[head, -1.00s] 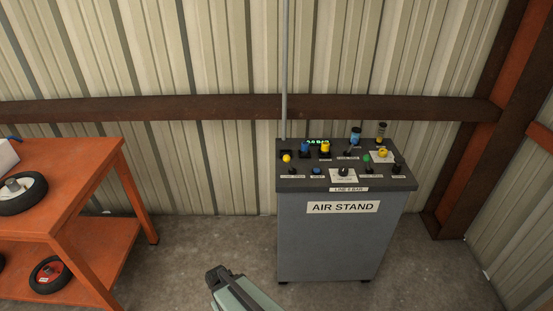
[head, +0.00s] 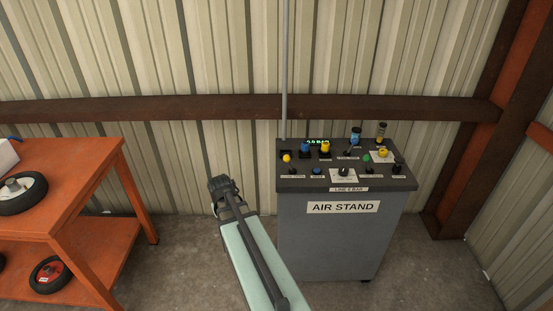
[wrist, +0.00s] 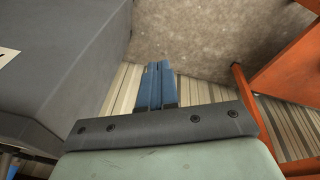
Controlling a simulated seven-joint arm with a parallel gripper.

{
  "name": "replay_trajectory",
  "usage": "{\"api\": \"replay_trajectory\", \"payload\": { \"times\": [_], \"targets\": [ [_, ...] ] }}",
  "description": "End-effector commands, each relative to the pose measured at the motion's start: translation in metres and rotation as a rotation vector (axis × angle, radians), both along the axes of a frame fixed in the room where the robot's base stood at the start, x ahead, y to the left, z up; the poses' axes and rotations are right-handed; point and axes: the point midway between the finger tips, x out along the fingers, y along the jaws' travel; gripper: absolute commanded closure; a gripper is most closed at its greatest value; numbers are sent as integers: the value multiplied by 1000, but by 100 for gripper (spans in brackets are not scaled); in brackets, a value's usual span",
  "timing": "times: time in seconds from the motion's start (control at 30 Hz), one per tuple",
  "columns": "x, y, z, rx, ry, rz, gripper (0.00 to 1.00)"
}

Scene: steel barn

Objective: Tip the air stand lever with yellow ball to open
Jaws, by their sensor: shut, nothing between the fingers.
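The grey air stand (head: 335,235) stands against the wall at right of centre in the head view. The lever with the yellow ball (head: 287,158) is at the left end of its sloped top panel; its stem is too small to read clearly. In the wrist view, my gripper (wrist: 155,68) shows as two blue fingers, shut together and empty. The stand's grey side (wrist: 70,65) fills the left of that view, apart from the fingers. In the head view my arm is left of the stand and below the panel; the fingers cannot be made out there.
Several other controls crowd the panel, including a blue knob (head: 305,147), a yellow knob (head: 325,147), a green-ball lever (head: 367,157) and a black dial (head: 344,171). An orange cart (head: 75,200) with wheels stands at left. A vertical pipe (head: 284,70) rises behind the stand.

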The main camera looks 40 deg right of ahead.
Motion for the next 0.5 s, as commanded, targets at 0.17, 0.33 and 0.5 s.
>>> {"api": "replay_trajectory", "payload": {
  "times": [0.17,0.33,0.5],
  "targets": [
    [20,-37,59,-78,-64,-35,100],
    [31,-68,115,-158,-111,-75,100],
    [38,-92,166,-238,-143,-114,100]
  ]
}}
